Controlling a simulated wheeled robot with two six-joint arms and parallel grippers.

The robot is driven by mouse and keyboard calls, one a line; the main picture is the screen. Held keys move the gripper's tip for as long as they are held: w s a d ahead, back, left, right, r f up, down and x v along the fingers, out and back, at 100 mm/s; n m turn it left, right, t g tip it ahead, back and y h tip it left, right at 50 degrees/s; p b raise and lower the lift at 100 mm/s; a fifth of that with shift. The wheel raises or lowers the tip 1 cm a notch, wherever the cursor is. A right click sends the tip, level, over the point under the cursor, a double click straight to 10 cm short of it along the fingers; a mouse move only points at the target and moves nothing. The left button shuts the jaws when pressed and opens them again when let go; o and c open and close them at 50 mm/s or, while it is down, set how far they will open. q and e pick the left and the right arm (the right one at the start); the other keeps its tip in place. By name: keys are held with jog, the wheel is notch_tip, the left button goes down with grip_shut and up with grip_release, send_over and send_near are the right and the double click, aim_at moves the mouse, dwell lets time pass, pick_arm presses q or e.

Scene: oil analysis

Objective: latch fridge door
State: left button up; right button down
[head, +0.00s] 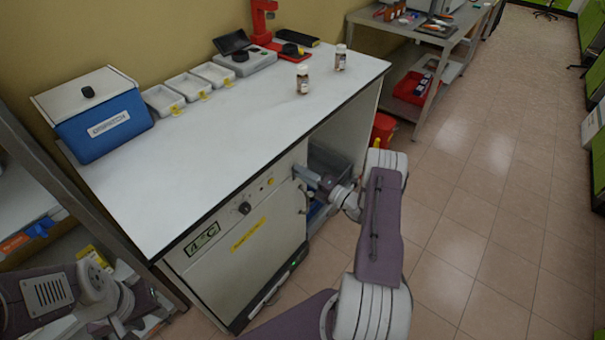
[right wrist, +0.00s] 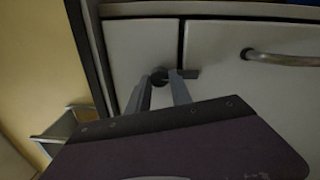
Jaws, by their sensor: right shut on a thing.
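The fridge (head: 232,262) is under the white bench, with a 4°C label and a yellow label on its front. Its door front looks flush with the cabinet. My right gripper (head: 303,174) is at the upper right of the fridge front. In the right wrist view its fingers (right wrist: 168,88) are shut on the dark round knob of the latch (right wrist: 159,77). The latch's short bar (right wrist: 189,73) lies across the seam between two pale panels. The door handle (right wrist: 285,58) is on the panel at right. My left gripper (head: 135,310) is at the lower left, its fingers unclear.
The bench top (head: 225,130) holds a blue box (head: 104,125), white trays (head: 163,99), a scale (head: 245,62) and two bottles (head: 302,80). An open compartment (head: 330,160) is right of the fridge. The tiled floor (head: 490,180) at right is clear.

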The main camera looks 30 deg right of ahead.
dwell(0.3)
jog(key=c, duration=1.1)
grip_release()
jog(key=shift+c, duration=0.2)
jog(key=v, duration=0.9)
jog(key=shift+r, duration=0.1)
